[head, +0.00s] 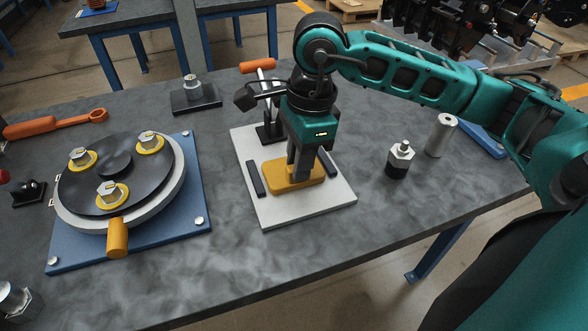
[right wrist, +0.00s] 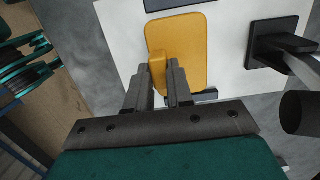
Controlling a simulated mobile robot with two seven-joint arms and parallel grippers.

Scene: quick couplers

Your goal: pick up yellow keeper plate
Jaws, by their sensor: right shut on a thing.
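The yellow keeper plate (head: 280,180) lies on a white base plate (head: 318,207) between two dark bars. In the right wrist view the yellow keeper plate (right wrist: 190,50) shows a raised block at its near end. My right gripper (head: 297,175) reaches down from above and is shut on this raised part. In the right wrist view its fingers (right wrist: 165,82) sit on either side of the block. The plate appears to rest on the white base, and I cannot see a gap under it. My left gripper is not in view.
A toggle clamp with an orange handle (head: 257,65) stands on the white base behind my gripper. A round black fixture (head: 115,170) on a blue plate (head: 188,215) is at left. A hex fitting (head: 400,158) and a grey cylinder (head: 441,135) stand at right. The front middle is clear.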

